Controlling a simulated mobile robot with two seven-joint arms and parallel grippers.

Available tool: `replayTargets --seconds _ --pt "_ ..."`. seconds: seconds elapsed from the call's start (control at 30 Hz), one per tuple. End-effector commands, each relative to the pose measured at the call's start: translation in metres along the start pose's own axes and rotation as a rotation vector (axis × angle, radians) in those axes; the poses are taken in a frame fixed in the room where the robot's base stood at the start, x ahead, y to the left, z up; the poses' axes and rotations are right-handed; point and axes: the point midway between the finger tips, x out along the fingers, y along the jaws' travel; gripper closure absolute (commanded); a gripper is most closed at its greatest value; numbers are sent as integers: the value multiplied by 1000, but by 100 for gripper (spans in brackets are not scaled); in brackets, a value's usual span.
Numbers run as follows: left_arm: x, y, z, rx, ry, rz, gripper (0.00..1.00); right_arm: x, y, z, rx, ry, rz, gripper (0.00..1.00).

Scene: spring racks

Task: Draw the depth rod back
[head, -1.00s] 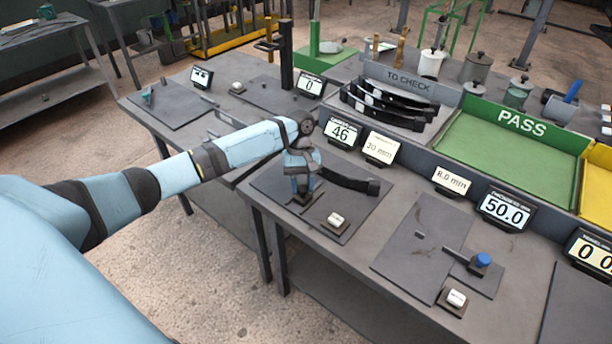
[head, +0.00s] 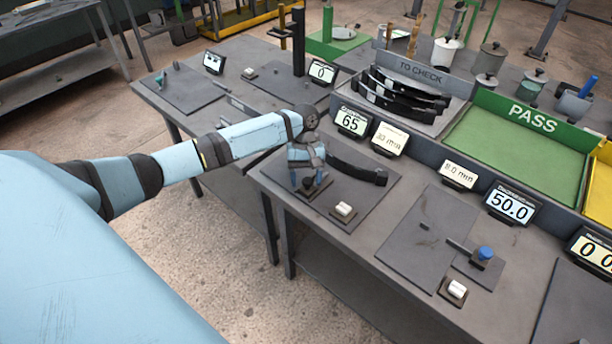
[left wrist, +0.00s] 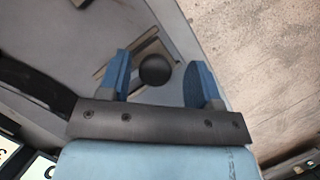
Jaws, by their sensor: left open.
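My left gripper (head: 309,182) is over the near-left part of the gauge station plate, fingers pointing down. In the left wrist view my left gripper (left wrist: 160,78) is open, its two blue fingers apart. A dark round knob (left wrist: 154,70) sits between them with gaps to both sides; it looks like the end of the depth rod, whose shaft I cannot make out. A black curved spring leaf (head: 358,168) lies just right of the gripper, its near end hidden. The station's display (head: 351,121) reads 65. My right gripper is not in view.
A white button (head: 343,209) stands near the plate's front edge. A display reading 50.0 (head: 511,206) and a blue-knobbed fixture (head: 485,254) are to the right. A TO CHECK rack (head: 415,72) with several leaves and a green PASS tray (head: 515,150) stand behind.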

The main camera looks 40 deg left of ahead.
Motion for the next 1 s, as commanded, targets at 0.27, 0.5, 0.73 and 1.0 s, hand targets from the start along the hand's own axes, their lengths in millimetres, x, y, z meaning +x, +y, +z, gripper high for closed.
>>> replayTargets --seconds 0.27,0.5,0.73,1.0 --pt "-40 0 0 0 3 5 42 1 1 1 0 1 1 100" --pt "-95 -1 0 0 3 4 42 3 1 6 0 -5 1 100" --pt "-129 -2 1 -1 2 1 42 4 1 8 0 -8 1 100" --pt "-138 -2 1 -1 1 1 42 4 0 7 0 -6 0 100"
